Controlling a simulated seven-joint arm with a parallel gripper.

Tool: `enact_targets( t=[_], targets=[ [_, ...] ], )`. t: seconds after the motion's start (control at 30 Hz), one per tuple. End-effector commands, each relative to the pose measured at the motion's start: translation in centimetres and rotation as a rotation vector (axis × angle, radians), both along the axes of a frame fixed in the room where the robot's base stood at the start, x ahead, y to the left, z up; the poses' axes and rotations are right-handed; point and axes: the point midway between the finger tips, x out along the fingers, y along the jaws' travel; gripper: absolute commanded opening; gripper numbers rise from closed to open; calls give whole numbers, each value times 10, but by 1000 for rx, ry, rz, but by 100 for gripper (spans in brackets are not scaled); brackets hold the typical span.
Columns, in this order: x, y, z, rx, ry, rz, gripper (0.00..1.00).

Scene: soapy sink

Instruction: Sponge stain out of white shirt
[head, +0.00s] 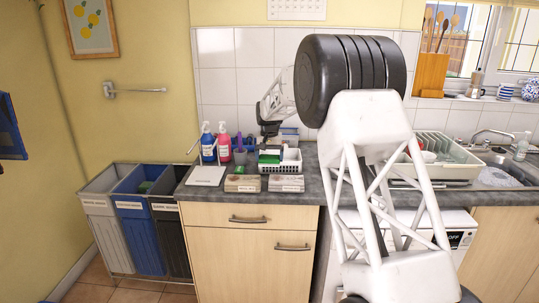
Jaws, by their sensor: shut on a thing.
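My gripper (269,143) is small and dark in the head view, pointing down over the back of the worktop. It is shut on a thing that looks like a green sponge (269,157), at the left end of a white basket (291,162). Whether the sponge touches the basket is too small to tell. A flat white piece (205,176) lies on the worktop at the left; I cannot tell whether it is the shirt. No stain can be made out on it.
Blue (208,147) and pink (224,148) pump bottles stand behind. A dish rack (440,158) and the sink (500,177) are at the right. Labelled bins (133,220) stand left of the cabinet.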

Motion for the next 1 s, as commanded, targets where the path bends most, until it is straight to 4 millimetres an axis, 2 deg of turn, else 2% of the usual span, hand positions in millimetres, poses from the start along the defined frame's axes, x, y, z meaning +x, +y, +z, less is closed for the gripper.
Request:
enact_targets(
  t=[0.67,0.77,1.0],
  targets=[
    [0,0,-65,0,1,0,70],
    [0,-10,-59,0,-2,-2,70],
    [-1,-32,-65,0,1,-1,70]
  ],
)
